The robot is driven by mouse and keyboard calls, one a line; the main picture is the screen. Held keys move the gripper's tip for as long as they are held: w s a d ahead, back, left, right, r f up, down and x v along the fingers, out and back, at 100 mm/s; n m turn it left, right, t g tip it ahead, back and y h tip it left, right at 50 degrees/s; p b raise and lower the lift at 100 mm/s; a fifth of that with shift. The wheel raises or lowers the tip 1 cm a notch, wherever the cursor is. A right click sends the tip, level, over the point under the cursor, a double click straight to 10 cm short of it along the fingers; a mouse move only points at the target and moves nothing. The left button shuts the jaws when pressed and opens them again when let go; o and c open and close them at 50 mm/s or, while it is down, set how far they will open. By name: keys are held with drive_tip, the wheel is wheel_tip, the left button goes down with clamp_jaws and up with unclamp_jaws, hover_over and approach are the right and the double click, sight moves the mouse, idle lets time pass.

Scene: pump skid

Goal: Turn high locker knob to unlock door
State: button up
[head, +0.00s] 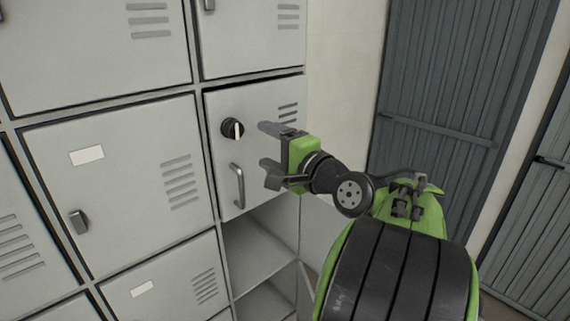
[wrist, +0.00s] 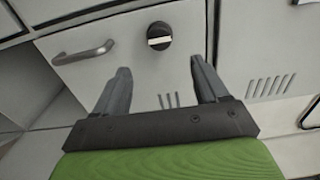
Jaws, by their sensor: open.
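The locker knob (head: 232,129) is round and black with a pale bar across its middle. It sits on the upper part of a grey locker door (head: 258,107), above a curved bar handle (head: 238,186). The door looks closed. In the head view the bar stands nearly upright. In the wrist view the knob (wrist: 159,36) lies ahead of and between the fingertips, and the handle (wrist: 84,53) is to its left. My gripper (head: 266,145) is open and empty, its two fingers pointing at the door to the right of the knob. The fingers (wrist: 158,78) do not touch the knob.
Other closed grey lockers (head: 120,140) surround this door on the left and above. An open, empty compartment (head: 262,245) lies below it. A pale wall (head: 340,70) and dark slatted doors (head: 455,80) stand to the right.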

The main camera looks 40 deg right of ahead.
drive_tip(key=s, duration=0.5)
drive_tip(key=shift+a+b, duration=0.15)
drive_tip(key=shift+b, duration=0.25)
drive_tip(key=a+f+n+g+y, duration=0.2)
drive_tip(key=a+f+n+g, duration=0.2)
drive_tip(key=a+f+n, duration=0.45)
drive_tip(key=a+f+n+g+y, duration=0.1)
drive_tip(key=a+f+n+g, duration=0.3)
drive_tip(key=a, duration=0.7)
drive_tip(key=s+a+f+n+g+h, duration=0.2)
drive_tip(key=s+f+n+g, duration=0.2)
drive_tip(key=s, duration=0.8)
wheel_tip(320, 180, down, 4)
drive_tip(key=shift+a+f+n+b, duration=0.2)
drive_tip(key=shift+n+b, duration=0.1)
drive_tip(key=shift+n, duration=0.85)
drive_tip(key=shift+s+d, duration=0.1)
